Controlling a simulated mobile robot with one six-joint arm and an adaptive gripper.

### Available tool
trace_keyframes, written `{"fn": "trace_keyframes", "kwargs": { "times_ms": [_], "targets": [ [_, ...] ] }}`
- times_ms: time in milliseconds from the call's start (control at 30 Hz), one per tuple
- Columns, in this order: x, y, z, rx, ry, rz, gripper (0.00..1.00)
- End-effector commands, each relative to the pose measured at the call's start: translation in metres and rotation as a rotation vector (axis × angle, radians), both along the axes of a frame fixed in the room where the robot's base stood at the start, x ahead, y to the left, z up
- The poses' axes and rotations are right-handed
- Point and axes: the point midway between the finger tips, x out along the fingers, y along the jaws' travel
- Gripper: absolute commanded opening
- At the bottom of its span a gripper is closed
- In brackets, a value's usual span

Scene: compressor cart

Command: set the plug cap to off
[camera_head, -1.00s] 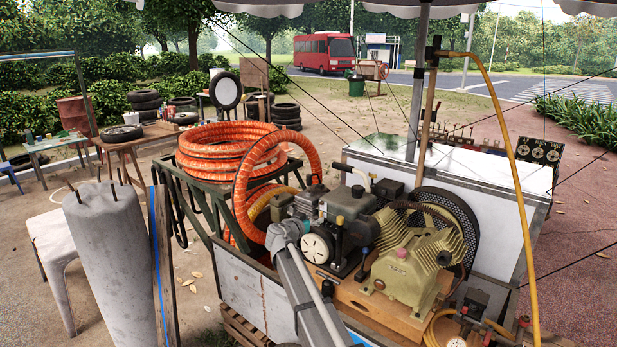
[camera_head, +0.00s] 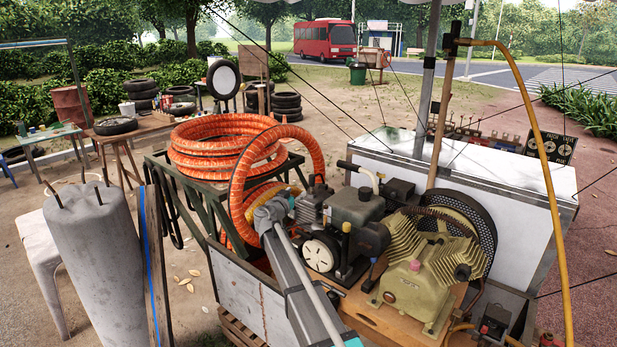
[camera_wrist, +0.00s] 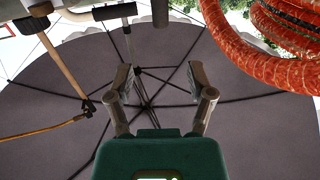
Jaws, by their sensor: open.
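The engine (camera_head: 354,207) stands on the compressor cart, just left of the olive compressor pump (camera_head: 427,265). It has a black body, a round pale disc and small coloured knobs. I cannot tell which small part is the plug cap or how it is set. My gripper (camera_wrist: 162,82) shows in the wrist view with its two fingers spread and nothing between them. Behind them is the dark underside of an umbrella. My gripper is not visible in the head view, where my grey arm passes in front of the cart, left of the engine.
Coiled orange hose (camera_head: 222,142) lies on a green frame left of the engine, and one loop hangs close beside it. A yellow hose (camera_head: 540,150) arches at the right. A grey cylinder (camera_head: 98,260) stands at front left. A white-topped box (camera_head: 470,175) is behind the pump.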

Motion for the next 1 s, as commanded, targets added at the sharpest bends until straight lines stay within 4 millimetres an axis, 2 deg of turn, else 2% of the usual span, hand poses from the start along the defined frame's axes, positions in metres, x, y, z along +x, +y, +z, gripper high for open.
{"fn": "trace_keyframes", "kwargs": {
  "times_ms": [467,667,1000],
  "targets": [
    [0.005,0.004,0.000,0.001,0.001,0.007,0.69],
    [0.020,-0.004,0.000,0.001,0.001,0.007,0.69],
    [0.064,-0.028,0.000,0.001,0.001,0.009,0.69]
  ]
}}
